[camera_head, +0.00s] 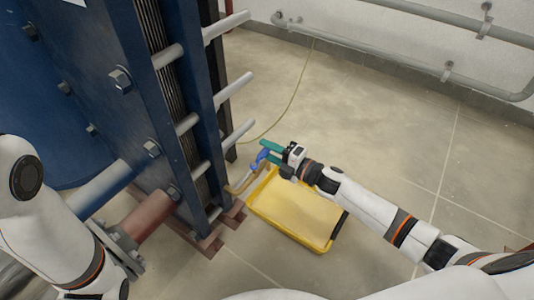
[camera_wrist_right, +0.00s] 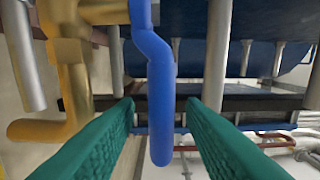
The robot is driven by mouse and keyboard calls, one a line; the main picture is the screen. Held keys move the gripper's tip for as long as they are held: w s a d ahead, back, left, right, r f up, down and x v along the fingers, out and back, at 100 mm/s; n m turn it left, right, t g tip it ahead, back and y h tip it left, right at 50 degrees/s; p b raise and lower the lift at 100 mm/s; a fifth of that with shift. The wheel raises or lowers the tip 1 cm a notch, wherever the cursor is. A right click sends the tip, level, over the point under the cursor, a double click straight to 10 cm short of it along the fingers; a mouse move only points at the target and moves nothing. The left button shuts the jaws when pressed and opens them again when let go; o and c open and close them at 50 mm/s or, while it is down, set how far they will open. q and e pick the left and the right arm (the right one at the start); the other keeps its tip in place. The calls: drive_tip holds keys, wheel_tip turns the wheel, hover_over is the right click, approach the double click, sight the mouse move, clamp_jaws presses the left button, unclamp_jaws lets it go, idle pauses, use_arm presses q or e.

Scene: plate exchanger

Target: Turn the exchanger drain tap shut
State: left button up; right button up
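The drain tap's blue lever handle (camera_wrist_right: 160,110) hangs down in the middle of the right wrist view. Its brass body (camera_wrist_right: 70,60) is at the upper left there. In the head view the blue handle (camera_head: 261,158) is small, by the foot of the exchanger. My right gripper (camera_head: 266,151) has green fingers and is at the handle. In the right wrist view its fingers (camera_wrist_right: 160,106) are apart, one on each side of the lever, with a visible gap to both. My left arm shows at the left edge of the head view; its gripper is out of frame.
The blue plate exchanger (camera_head: 120,70) with protruding tie rods (camera_head: 226,25) stands left of the right gripper. A yellow tray (camera_head: 290,238) lies on the floor below the gripper. Grey pipes (camera_head: 445,28) run along the back wall. The floor to the right is clear.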

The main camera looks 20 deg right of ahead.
drive_tip(key=shift+w+a, duration=0.25)
drive_tip(key=shift+w, duration=0.1)
drive_tip(key=shift+c, duration=0.4)
clamp_jaws()
drive_tip(key=shift+s, duration=0.1)
